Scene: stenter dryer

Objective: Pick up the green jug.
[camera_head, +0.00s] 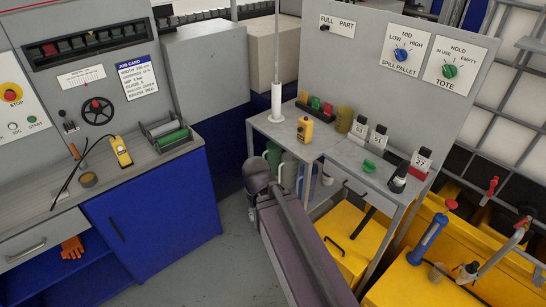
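A green jug (274,155) stands under the grey bench top, at the bench's left end. My arm's dark joint is in front of its lower part. A paler grey-green container (289,171) is close beside it on the right, also partly hidden by my arm, and I cannot tell its full shape. My arm rises from the bottom middle, its elbow just below these containers. My gripper does not show in this view.
A blue cabinet (155,215) stands left, with open floor (220,265) between.

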